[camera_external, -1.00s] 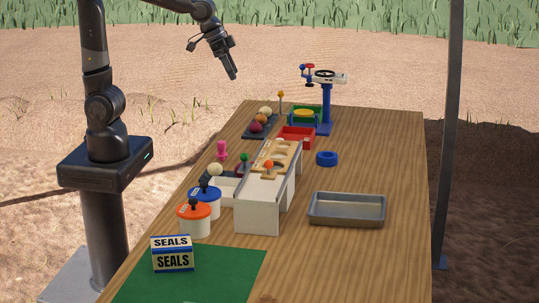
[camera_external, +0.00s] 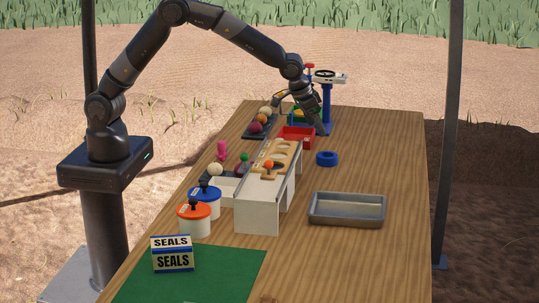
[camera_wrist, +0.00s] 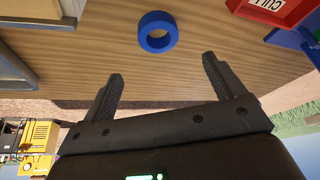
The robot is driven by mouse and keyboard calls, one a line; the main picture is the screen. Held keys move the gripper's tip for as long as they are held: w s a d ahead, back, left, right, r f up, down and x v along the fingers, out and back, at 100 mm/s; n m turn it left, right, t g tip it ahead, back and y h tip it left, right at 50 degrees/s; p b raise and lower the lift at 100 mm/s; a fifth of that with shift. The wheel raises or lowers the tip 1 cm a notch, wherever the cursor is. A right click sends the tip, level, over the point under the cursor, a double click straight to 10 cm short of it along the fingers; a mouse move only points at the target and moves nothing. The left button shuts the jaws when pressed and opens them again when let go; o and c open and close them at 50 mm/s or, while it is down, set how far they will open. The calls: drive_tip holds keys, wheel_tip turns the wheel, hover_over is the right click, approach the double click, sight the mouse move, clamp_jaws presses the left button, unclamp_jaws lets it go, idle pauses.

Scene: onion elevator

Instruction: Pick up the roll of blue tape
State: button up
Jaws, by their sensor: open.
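The roll of blue tape (camera_external: 327,158) lies flat on the wooden table, right of the white ramp, in the external view. In the wrist view the blue tape roll (camera_wrist: 158,45) is a ring with an open centre, beyond the fingertips and roughly midway between them. My gripper (camera_external: 323,132) is above the table, behind and higher than the roll, near the blue stand. In the wrist view my gripper (camera_wrist: 162,70) has its two fingers spread wide with nothing between them. It does not touch the roll.
A red bin (camera_external: 296,140) is left of the roll, and the white ramp (camera_external: 259,208) stands further left and nearer. A metal tray (camera_external: 346,222) lies in front. A blue stand (camera_external: 326,105) rises behind. The table right of the roll is clear.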

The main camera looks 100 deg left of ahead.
hover_over(326, 155)
drive_tip(key=s, duration=0.2)
drive_tip(key=f, duration=0.5)
drive_tip(key=shift+w+d+f, duration=0.15)
drive_tip(key=shift+d+f, duration=0.15)
drive_tip(key=shift+x, duration=2.6)
drive_tip(key=shift+d+f, duration=0.1)
drive_tip(key=shift+d, duration=0.05)
drive_tip(key=shift+c, duration=0.5)
drive_tip(key=c, duration=1)
